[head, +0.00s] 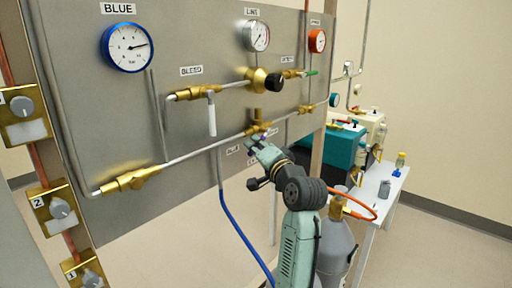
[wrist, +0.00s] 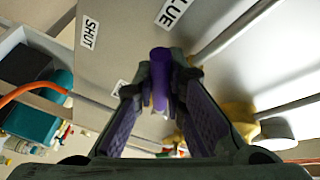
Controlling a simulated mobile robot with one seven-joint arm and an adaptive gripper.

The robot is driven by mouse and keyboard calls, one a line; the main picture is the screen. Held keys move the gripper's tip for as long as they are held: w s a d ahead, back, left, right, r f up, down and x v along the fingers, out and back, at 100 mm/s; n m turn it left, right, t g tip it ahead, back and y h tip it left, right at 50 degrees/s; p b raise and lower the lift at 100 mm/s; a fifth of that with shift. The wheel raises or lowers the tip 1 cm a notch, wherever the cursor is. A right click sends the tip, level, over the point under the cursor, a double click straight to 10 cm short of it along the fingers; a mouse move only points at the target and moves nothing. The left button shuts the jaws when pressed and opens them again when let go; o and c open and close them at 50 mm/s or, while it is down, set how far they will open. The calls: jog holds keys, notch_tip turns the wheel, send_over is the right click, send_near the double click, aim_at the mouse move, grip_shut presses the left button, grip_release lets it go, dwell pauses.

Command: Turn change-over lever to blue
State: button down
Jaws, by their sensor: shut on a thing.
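The change-over lever is a purple handle (wrist: 160,82) in the wrist view, between my fingertips. My gripper (wrist: 160,72) is shut on it. In the head view my gripper (head: 258,145) is at the panel, just below the brass change-over valve (head: 258,127), and hides most of the lever. In the wrist view a BLUE label (wrist: 173,12) lies above the lever and a SHUT label (wrist: 90,33) to its upper left. A third label (wrist: 118,88) is partly hidden by my finger. The small BLUE label (head: 233,149) also shows left of my gripper in the head view.
The grey panel (head: 110,210) carries a blue-rimmed gauge (head: 127,47), a LINE gauge (head: 256,36), an orange gauge (head: 317,40) and brass pipework. A grey cylinder (head: 336,245) stands close beside my arm. A white bench (head: 385,185) with teal equipment is at right.

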jog(key=c, duration=1.6)
grip_release()
jog(key=shift+c, duration=0.2)
jog(key=shift+f, duration=0.1)
